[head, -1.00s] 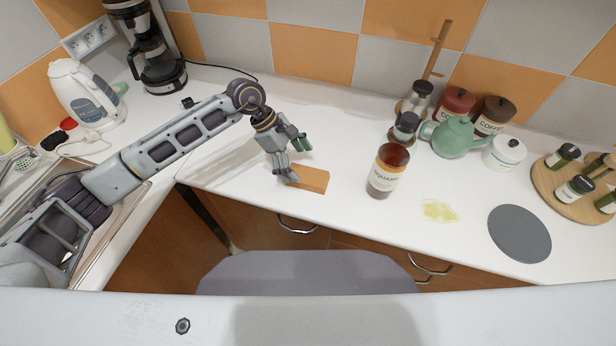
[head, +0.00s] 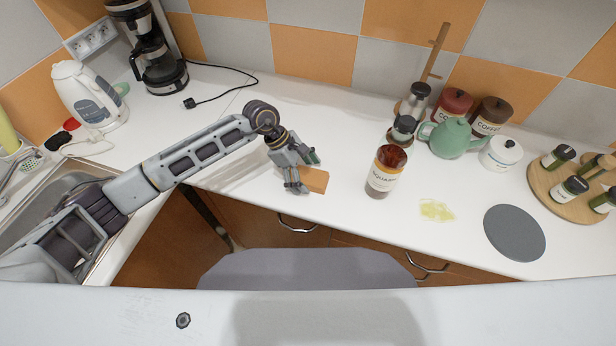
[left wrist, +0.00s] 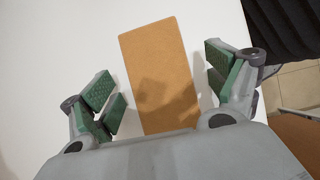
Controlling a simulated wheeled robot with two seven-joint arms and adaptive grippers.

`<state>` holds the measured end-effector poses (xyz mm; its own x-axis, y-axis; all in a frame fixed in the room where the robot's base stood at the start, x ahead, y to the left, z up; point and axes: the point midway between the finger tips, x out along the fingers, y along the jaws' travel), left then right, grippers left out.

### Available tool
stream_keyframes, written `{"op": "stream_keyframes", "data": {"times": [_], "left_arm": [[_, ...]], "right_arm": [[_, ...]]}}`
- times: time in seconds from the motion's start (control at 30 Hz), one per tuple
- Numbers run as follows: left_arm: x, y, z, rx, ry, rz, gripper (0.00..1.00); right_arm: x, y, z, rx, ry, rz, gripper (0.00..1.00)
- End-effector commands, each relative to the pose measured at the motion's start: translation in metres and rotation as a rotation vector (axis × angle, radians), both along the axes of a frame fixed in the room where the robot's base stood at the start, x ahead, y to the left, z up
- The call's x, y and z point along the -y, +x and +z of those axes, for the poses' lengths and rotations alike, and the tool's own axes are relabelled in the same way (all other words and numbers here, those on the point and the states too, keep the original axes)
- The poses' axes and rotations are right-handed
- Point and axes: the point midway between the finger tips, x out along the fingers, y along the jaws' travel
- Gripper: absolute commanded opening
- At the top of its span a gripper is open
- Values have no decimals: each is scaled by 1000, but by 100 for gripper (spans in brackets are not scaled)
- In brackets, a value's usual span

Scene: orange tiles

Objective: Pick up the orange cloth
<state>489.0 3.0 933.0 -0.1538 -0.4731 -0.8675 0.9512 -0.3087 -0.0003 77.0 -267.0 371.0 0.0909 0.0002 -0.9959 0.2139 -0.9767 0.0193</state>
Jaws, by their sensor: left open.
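The orange cloth (head: 314,180) looks like a flat orange-brown rectangular block in the head view. It lies on the white counter near its front edge, partly hidden behind my left gripper (head: 306,172). In the left wrist view the cloth (left wrist: 160,75) lies between the two green-padded fingers of my left gripper (left wrist: 165,85), with white counter showing on both sides of it. The gripper is open and over the cloth; whether a finger touches it I cannot tell. My right gripper is not in view.
A brown-capped bottle (head: 384,172) stands just right of the cloth. Beyond it are a yellow spill (head: 436,210), a grey round mat (head: 514,233), a green teapot (head: 453,138) and jars. Drawers with handles (head: 296,224) are below the front edge. The counter behind the arm is mostly clear.

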Motion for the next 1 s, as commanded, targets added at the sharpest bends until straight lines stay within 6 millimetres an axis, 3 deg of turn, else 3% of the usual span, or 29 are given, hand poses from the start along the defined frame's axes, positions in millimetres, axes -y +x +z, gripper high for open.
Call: {"op": "stream_keyframes", "data": {"times": [0.2,0.6,1.0], "left_arm": [[0,0,0,0,0,0,87],[0,0,1,1,0,0,38],[0,1,8,2,-2,-1,38]], "right_arm": [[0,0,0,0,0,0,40],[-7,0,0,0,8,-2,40],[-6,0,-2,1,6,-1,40]]}}
